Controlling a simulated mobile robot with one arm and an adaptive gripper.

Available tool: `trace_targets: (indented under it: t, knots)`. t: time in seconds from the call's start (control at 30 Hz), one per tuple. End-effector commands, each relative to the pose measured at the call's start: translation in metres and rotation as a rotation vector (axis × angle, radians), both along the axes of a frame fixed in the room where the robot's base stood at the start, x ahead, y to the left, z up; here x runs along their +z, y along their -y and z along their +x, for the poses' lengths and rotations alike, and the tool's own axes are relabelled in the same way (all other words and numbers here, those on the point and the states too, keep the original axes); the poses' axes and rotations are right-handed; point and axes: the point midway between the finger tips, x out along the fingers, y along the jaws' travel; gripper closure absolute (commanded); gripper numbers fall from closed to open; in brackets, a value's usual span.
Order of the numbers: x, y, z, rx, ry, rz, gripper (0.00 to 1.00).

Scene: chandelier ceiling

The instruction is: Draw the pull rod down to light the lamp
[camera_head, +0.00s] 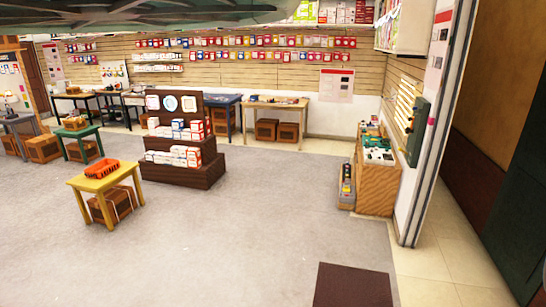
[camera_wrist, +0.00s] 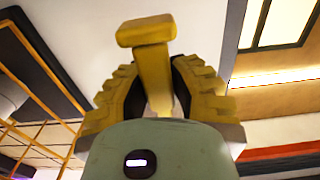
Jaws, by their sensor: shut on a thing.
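In the wrist view a yellow T-shaped rod (camera_wrist: 152,45) stands between the fingers, its blunt crosspiece above the fingertips and its shaft narrowing downward. I take it for the pull rod. My gripper (camera_wrist: 157,73) has yellow ridged fingers with dark inner pads and is shut on the shaft from both sides. The pale green gripper body hides the shaft's lower end. I cannot identify the lamp for certain in either view. The head view shows neither the rod nor my gripper.
A broad grey-green ribbed shape (camera_head: 140,14) crosses the head view's top left; I cannot tell what it is. Below are a yellow table (camera_head: 83,184) with an orange basket (camera_head: 102,169), a brown display stand (camera_head: 190,172) and a wooden cabinet (camera_head: 376,190). The grey floor is largely clear.

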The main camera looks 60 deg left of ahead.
Motion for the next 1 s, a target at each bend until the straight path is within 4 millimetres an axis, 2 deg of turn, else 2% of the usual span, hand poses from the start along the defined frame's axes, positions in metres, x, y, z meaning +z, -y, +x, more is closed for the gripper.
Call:
trace_targets:
  t: [0.7,1.0]
  knots:
    - [-0.019,0.000,0.000,0.001,0.000,0.001,1.00]
    - [-0.015,0.000,0.000,0.001,-0.001,0.002,1.00]
